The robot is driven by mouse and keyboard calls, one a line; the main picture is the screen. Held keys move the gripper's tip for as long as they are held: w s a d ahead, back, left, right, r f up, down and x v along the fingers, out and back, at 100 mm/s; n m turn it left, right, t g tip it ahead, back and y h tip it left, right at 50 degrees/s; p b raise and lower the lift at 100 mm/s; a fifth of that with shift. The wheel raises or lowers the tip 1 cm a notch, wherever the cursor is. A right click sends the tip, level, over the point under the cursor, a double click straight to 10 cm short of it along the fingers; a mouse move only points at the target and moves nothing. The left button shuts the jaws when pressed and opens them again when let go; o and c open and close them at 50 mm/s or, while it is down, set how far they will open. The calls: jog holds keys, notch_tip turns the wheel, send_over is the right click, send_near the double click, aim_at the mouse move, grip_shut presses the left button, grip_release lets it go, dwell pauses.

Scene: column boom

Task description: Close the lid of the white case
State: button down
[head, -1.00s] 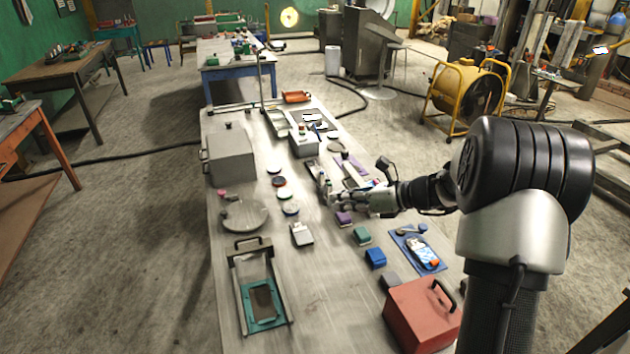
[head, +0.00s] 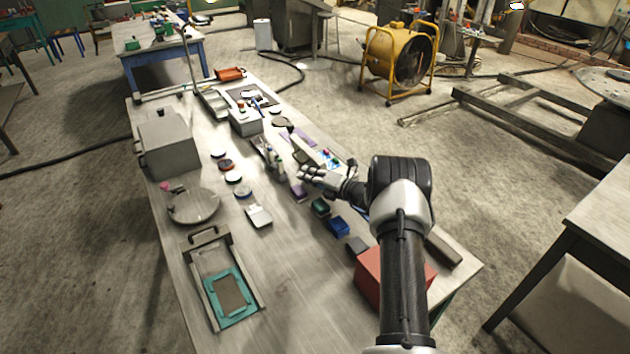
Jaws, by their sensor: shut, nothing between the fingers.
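A long white panel (head: 317,149), which looks like the raised lid of the white case, stands tilted over the right half of the long metal table. Small blue and red items (head: 329,158) show beside it, apparently inside the case. The case body is mostly hidden behind my gripper and wrist. My gripper (head: 303,175) is shut and empty, just in front of the case on its near side. Its fingers point left across the table. I cannot tell whether it touches the case.
Slim upright items (head: 269,157) stand left of my gripper. Purple (head: 298,193), green (head: 320,207) and blue (head: 338,226) blocks lie nearer. A red box (head: 372,270) stands behind my arm. A large grey box (head: 168,145) is at the left. The table's near middle (head: 285,280) is clear.

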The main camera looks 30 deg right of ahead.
jog(key=x, duration=0.4)
jog(key=shift+b, duration=0.4)
